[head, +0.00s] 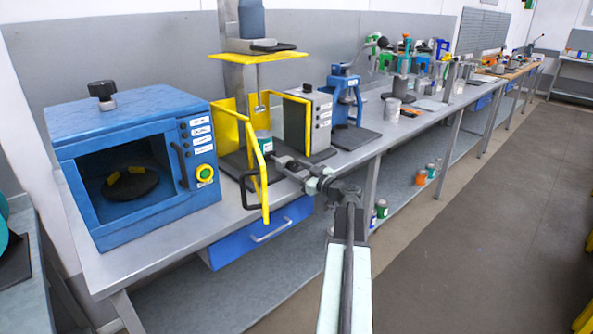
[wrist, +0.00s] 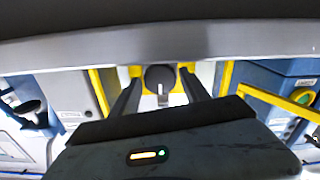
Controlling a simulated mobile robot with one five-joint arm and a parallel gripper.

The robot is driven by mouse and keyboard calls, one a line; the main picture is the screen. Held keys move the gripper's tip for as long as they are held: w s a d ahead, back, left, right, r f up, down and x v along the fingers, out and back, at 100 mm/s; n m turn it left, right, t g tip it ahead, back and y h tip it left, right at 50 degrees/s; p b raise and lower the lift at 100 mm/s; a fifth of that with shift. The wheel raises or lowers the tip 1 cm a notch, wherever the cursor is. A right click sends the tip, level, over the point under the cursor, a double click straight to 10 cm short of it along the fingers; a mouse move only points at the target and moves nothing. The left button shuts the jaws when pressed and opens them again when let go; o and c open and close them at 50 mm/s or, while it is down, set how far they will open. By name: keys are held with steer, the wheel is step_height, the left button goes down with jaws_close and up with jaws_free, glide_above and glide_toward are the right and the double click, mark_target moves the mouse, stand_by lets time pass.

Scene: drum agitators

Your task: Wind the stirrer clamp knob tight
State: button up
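The stirrer stand (head: 232,85) is in the middle of the head view, with a blue motor (head: 251,18), a yellow plate and yellow guard bars (head: 265,185). In the wrist view a round dark knob (wrist: 158,74) with a pale pointer stands in front of a yellow part. My gripper (wrist: 160,88) is open, with one dark finger on each side of the knob. Gaps show between the fingers and the knob, and I cannot tell how deep the knob sits between them. In the head view my arm reaches to the guard, and the knob cannot be made out.
A blue oven-like box (head: 130,150) stands left of the stirrer. A grey control box (head: 308,122) and a blue press (head: 345,100) stand to its right. A can (head: 264,141) is behind the guard bars. The floor (head: 470,230) at right is clear.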

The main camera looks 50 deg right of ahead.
steer(key=c, duration=0.9)
steer(key=m, duration=0.4)
steer(key=shift+m, duration=0.4)
steer(key=shift+c, duration=0.2)
steer(key=o, duration=1.4)
steer(key=s, duration=0.7)
steer(key=shift+s+a, duration=0.25)
steer(key=shift+s, duration=0.15)
